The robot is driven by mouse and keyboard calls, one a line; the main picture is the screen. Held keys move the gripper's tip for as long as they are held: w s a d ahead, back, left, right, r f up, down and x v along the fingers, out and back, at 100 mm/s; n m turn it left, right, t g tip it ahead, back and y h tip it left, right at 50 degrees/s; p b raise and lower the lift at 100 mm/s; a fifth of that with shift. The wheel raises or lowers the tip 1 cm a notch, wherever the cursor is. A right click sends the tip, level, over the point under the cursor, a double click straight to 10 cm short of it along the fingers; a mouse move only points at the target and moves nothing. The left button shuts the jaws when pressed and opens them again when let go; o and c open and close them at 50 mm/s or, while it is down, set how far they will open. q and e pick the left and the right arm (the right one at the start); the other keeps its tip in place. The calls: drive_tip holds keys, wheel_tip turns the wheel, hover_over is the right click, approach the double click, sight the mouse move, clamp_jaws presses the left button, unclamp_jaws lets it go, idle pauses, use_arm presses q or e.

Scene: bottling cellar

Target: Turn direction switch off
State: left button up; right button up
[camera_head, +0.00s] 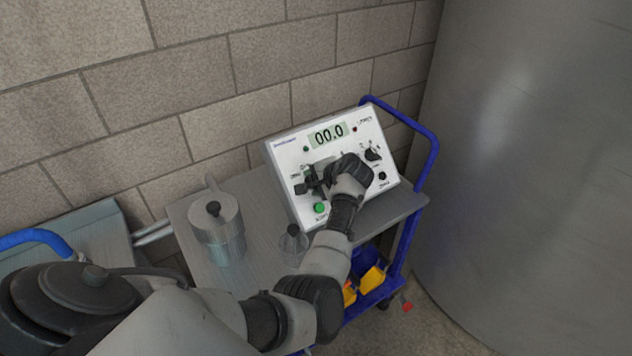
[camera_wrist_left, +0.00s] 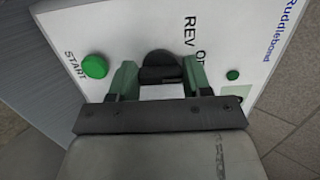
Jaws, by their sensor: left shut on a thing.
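The direction switch is a black rotary knob (camera_wrist_left: 160,66) on the white control box (camera_head: 292,150). In the left wrist view the label REV and part of another word, "Of" or similar, are beside it. My left gripper (camera_wrist_left: 160,75) has one green finger on each side of the knob and is shut on it. In the head view the gripper (camera_head: 313,183) is at the box's left half, and the hand mostly hides the knob. I cannot read which way the knob points. My right gripper is in neither view.
The box stands on a grey cart (camera_head: 180,222) with a blue handle (camera_head: 432,150). Its display (camera_head: 328,136) reads 00.0. A green START button (camera_head: 320,208) is near the gripper. A metal canister (camera_head: 218,228) and a glass flask (camera_head: 293,241) stand left. A large steel tank (camera_head: 530,150) is right.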

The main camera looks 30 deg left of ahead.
use_arm(q)
drive_tip(key=shift+s+a+f, duration=0.1)
drive_tip(key=shift+f, duration=0.05)
drive_tip(key=o, duration=0.9)
drive_tip(key=shift+a, duration=0.1)
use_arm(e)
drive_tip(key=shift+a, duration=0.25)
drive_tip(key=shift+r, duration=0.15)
